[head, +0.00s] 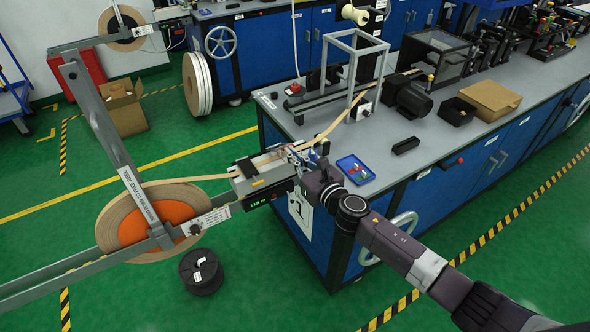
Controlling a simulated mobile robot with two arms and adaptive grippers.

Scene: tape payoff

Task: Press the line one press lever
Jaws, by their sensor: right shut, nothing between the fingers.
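My right gripper (316,162) is shut and empty. It is at the near left corner of the grey-topped bench, close against the right end of a small tape unit (262,177) with a green display. I cannot make out the press lever for certain; my gripper and wrist cover part of that end of the unit. Whether my fingers touch the unit cannot be told. A large tape reel (160,219) with an orange centre hangs on a grey arm to the left, and its tan tape runs into the unit. My left gripper is not in view.
The bench (420,140) carries a grey frame (354,60), a dark motor (408,99), a blue tray (355,169) and a cardboard box (489,99). A black spool (201,271) lies on the green floor. A handwheel (389,237) juts from the bench front.

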